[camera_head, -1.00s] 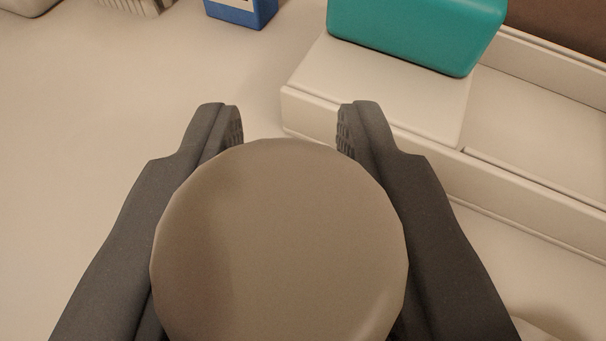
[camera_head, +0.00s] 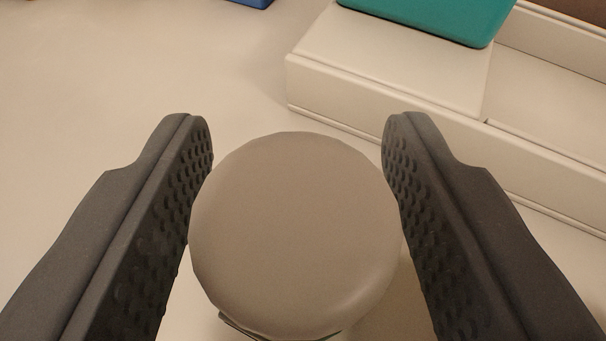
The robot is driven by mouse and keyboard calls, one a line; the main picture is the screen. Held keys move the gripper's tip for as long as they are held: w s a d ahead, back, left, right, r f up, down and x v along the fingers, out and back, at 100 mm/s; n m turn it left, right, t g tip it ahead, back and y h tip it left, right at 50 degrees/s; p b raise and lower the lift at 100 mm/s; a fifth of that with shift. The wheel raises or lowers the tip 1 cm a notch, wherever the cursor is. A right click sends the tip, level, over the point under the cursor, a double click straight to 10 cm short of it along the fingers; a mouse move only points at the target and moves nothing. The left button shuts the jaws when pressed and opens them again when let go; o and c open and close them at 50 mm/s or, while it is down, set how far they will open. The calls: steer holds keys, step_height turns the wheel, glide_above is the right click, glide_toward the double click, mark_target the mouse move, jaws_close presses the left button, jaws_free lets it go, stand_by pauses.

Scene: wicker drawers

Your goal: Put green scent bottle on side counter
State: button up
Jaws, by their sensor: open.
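A round grey-brown cap (camera_head: 295,230) fills the middle of the view, seen from above. A thin dark edge with a hint of green shows under its lower rim; the body below is hidden, so I cannot tell for sure that it is the green scent bottle. My gripper (camera_head: 297,140) is open, with one dark, dimpled finger on each side of the cap. A gap shows at the far part of the right finger; the left finger is close to the cap's edge. A pale surface (camera_head: 120,70) lies below.
A low cream tray or ledge (camera_head: 380,75) stands at the upper right, with a teal box (camera_head: 440,15) on it. Part of a blue object (camera_head: 250,2) shows at the top edge. The pale surface at the left is clear.

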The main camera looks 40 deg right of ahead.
steer(key=v, duration=1.1)
steer(key=shift+s, duration=0.2)
steer(key=shift+r, duration=0.1)
steer(key=w+a+r+n+t+y, duration=0.1)
steer(key=w+a+r+y, duration=0.15)
steer(key=a+r, duration=0.5)
steer(key=w+a+r+n+t+y, duration=0.1)
steer(key=w+a+r+n+t, duration=0.2)
steer(key=r, duration=0.8)
steer(key=w+a+r+y, duration=0.2)
steer(key=a+r, duration=0.5)
steer(key=r, duration=0.2)
steer(key=s+a+r+n+y, duration=0.1)
steer(key=s+a+r, duration=0.3)
steer(key=r, duration=0.3)
steer(key=s+a+r+n+y, duration=0.1)
steer(key=s+a+r, duration=0.4)
steer(key=r, duration=0.3)
steer(key=s+a+r+n+t+y, duration=0.1)
steer(key=s+a+r+n, duration=0.1)
steer(key=s+a+r, duration=0.3)
step_height(320, 180, up, 3)
steer(key=shift+s+r, duration=0.2)
steer(key=shift+s, duration=0.25)
steer(key=shift+w+y, duration=0.1)
steer(key=shift+y, duration=0.15)
